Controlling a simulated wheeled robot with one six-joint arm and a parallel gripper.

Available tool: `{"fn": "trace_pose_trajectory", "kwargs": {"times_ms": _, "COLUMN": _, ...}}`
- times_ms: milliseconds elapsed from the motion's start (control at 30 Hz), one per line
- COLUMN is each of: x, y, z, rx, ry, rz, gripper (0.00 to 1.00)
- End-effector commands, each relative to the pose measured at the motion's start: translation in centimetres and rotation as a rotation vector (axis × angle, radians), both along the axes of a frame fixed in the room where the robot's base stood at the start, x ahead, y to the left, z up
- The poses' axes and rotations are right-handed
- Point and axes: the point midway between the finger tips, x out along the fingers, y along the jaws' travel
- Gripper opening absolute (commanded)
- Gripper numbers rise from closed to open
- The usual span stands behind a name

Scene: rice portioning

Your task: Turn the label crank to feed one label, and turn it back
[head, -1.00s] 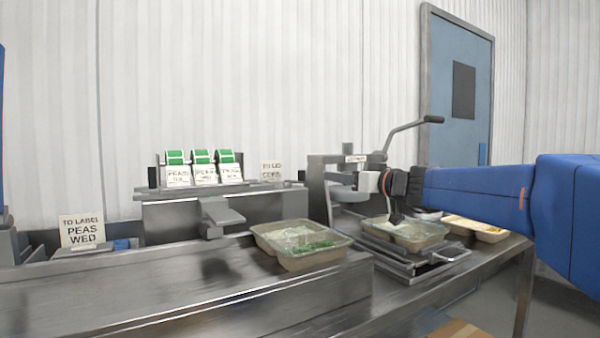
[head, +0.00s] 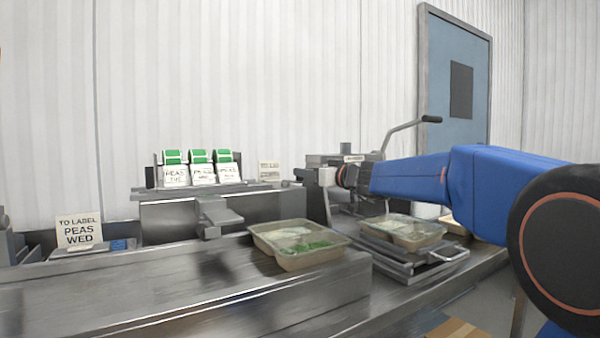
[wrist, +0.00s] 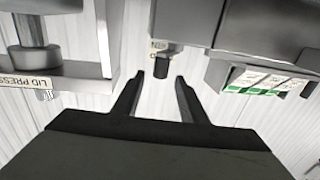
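The label dispenser (head: 225,213) stands at the back with three green-and-white label rolls (head: 201,170) on top; the rolls also show at the right of the wrist view (wrist: 268,84). A small dark cylindrical knob (wrist: 162,76), which looks like the crank's handle, hangs from a grey part in the wrist view. My gripper (wrist: 160,82) is open, its two dark fingers apart, with the knob appearing between and just beyond the tips. I cannot tell the depth gap. In the head view the fingers are hard to make out near the dispenser's right end.
The lid press (head: 335,160) with its long lever (head: 405,128) stands close by my gripper; its plate shows in the wrist view (wrist: 60,70). A tray with peas (head: 300,262) sits on the steel bench, and another tray (head: 403,240) under the press. A sign (head: 79,231) reads "TO LABEL PEAS WED".

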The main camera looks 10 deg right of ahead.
Motion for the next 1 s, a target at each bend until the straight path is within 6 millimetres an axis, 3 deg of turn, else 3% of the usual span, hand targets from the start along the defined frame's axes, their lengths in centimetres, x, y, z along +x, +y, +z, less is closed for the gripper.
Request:
{"fn": "trace_pose_trajectory", "kwargs": {"times_ms": 300, "x": 3.6, "y": 1.7, "z": 0.0, "rx": 0.000, "ry": 0.000, "rz": 0.001, "gripper": 0.39}}
{"fn": "trace_pose_trajectory", "kwargs": {"times_ms": 700, "x": 4.1, "y": 1.9, "z": 0.0, "rx": 0.000, "ry": 0.000, "rz": 0.000, "gripper": 0.39}}
{"fn": "trace_pose_trajectory", "kwargs": {"times_ms": 867, "x": 4.1, "y": 1.9, "z": 0.0, "rx": 0.000, "ry": 0.000, "rz": 0.000, "gripper": 0.03}}
{"fn": "trace_pose_trajectory", "kwargs": {"times_ms": 1000, "x": 4.1, "y": 1.9, "z": 0.0, "rx": 0.000, "ry": 0.000, "rz": 0.001, "gripper": 0.00}}
